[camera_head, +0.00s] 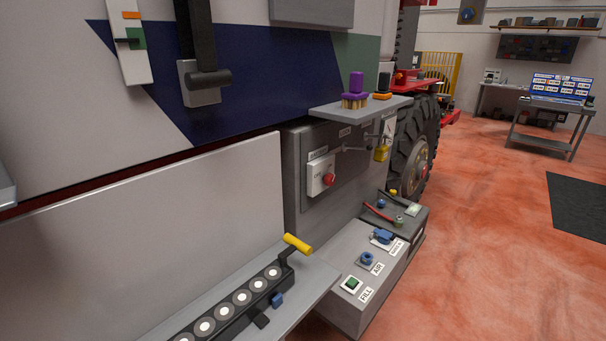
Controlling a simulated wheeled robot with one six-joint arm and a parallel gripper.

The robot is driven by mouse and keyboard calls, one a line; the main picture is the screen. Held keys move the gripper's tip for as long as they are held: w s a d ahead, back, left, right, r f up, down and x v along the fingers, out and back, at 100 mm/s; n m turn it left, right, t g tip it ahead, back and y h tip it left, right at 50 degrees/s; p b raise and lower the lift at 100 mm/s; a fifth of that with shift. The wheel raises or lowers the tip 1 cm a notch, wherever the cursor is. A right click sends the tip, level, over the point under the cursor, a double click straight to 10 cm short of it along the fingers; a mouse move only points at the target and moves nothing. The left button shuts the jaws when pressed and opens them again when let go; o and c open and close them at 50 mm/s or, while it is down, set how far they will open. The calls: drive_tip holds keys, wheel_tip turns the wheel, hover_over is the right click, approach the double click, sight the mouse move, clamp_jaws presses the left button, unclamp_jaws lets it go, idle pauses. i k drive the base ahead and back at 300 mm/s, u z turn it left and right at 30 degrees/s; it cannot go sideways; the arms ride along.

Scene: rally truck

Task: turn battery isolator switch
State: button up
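The battery isolator switch appears to be the red knob (328,180) on a white plate (316,186). It is mounted on the front of a grey box (299,205) on the truck's side, near the middle of the view. A small label (318,153) sits above the plate, too small to read surely. The knob's exact turn position is hard to tell at this size. My gripper is not in view, and nothing touches the knob.
Below are a lower box (344,315) with labelled fittings and a yellow-handled lever (297,244). A large tyre (414,145) stands behind. Red floor (480,250) on the right is open.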

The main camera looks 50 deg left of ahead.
sight(328, 179)
drive_tip(key=u, duration=1)
drive_tip(key=i, duration=1)
drive_tip(key=u, duration=1.4)
drive_tip(key=i, duration=0.15)
drive_tip(key=u, duration=0.05)
